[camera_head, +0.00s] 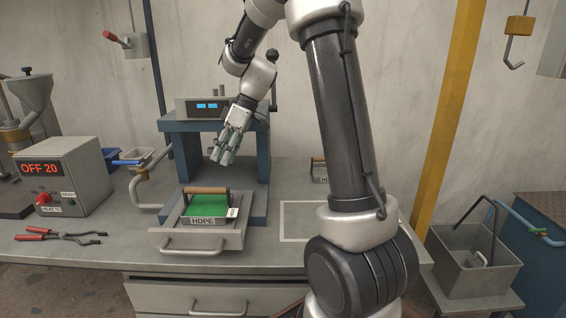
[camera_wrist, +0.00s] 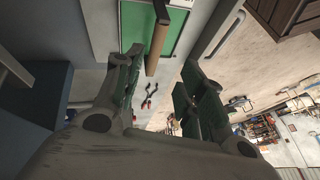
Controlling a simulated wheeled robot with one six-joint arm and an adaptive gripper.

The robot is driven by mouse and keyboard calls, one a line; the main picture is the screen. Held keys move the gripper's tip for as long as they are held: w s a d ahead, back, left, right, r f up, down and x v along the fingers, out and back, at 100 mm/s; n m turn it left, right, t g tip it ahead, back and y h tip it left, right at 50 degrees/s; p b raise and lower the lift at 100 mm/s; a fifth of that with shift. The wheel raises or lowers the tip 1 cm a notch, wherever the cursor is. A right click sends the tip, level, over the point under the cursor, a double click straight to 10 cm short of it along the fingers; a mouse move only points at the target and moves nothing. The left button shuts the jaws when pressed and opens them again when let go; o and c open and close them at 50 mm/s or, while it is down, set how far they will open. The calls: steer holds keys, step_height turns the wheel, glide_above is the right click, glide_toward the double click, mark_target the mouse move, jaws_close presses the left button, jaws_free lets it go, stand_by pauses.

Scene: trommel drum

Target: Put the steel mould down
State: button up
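The steel mould (camera_head: 209,221), a shallow grey box labelled HDPE with a green top, sits in a grey tray (camera_head: 172,241) at the front of the blue press. A brown bar handle (camera_head: 206,190) runs across the mould's top. My gripper (camera_head: 221,157) is above the mould, apart from it, with nothing between its fingers. In the wrist view the fingers (camera_wrist: 160,60) are spread apart. The green top (camera_wrist: 178,30) and brown handle (camera_wrist: 159,36) show beyond them.
The blue press (camera_head: 262,160) stands behind the tray. A white outlined square (camera_head: 290,239) on the bench to the right is clear where visible. Another handled item (camera_head: 319,173) is partly behind my arm. Red-handled tongs (camera_head: 62,237) and a heater box (camera_head: 62,178) are left.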

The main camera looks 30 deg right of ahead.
steer(key=s+d+r+m+t+h, duration=0.1)
steer(key=s+d+r+m+h, duration=0.1)
steer(key=s, duration=0.7)
steer(key=s+d+r+m+t+h, duration=0.1)
steer(key=s+d+r+m+h, duration=0.1)
steer(key=s, duration=0.7)
steer(key=s+d+r+m+t+h, duration=0.1)
steer(key=s+d+r+m+t, duration=0.1)
steer(key=s+m, duration=0.4)
steer(key=s+d, duration=0.1)
steer(key=s, duration=0.3)
steer(key=shift+d+h, duration=0.35)
steer(key=shift+h, duration=0.05)
steer(key=shift+a, duration=0.1)
steer(key=shift+c, duration=0.5)
